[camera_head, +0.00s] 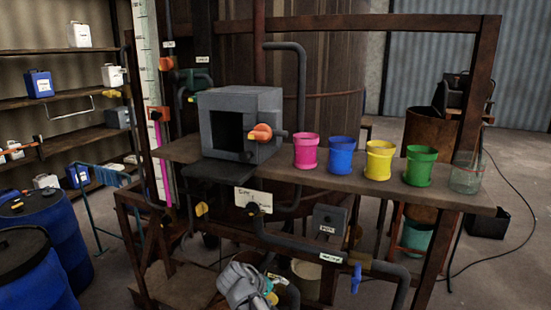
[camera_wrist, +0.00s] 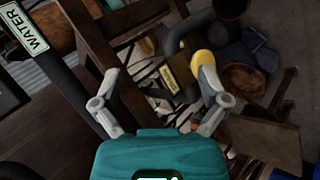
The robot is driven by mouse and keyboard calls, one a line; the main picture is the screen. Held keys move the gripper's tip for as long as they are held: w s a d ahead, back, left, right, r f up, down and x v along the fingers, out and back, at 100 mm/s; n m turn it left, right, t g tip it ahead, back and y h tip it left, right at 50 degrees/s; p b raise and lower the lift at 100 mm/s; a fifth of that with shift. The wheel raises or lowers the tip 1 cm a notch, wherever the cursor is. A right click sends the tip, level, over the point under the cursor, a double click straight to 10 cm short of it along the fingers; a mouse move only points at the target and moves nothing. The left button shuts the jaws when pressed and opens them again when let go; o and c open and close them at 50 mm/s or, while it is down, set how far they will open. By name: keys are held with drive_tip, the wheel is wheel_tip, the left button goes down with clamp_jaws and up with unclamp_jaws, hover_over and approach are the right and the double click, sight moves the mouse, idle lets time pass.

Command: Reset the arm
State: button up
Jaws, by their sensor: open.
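My gripper (camera_wrist: 160,88) shows in the wrist view with its two grey fingers spread wide apart. Nothing is between the fingers. Its teal body fills the bottom middle of that view. Beyond the fingers are dark wooden beams, pipes and a yellow rounded part (camera_wrist: 209,64). A dark pipe with a WATER label (camera_wrist: 25,28) runs down the left of the view. I cannot tell the gripper's exact distance from these.
In the head view, a wooden shelf (camera_head: 330,182) holds a grey box (camera_head: 262,103), pink (camera_head: 305,152), blue (camera_head: 342,157), yellow (camera_head: 379,160) and green (camera_head: 420,166) cups, and a clear beaker (camera_head: 466,175). Pipes run below. Blue drums (camera_head: 45,240) stand left. Floor at right is mostly open.

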drive_tip(key=s+d+f+m+g+y, duration=0.2)
drive_tip(key=s+d, duration=0.3)
drive_tip(key=d, duration=0.3)
drive_tip(key=s+d+f+m+g+y+b, duration=0.1)
drive_tip(key=s+d+f+m+g+y, duration=0.2)
drive_tip(key=d, duration=0.5)
drive_tip(key=shift+s+d+f+m+y, duration=0.35)
drive_tip(key=shift+s+f+m+y, duration=0.15)
drive_tip(key=shift+s+f+y, duration=0.65)
drive_tip(key=shift+w+r, duration=0.1)
drive_tip(key=shift+w, duration=0.1)
idle(0.7)
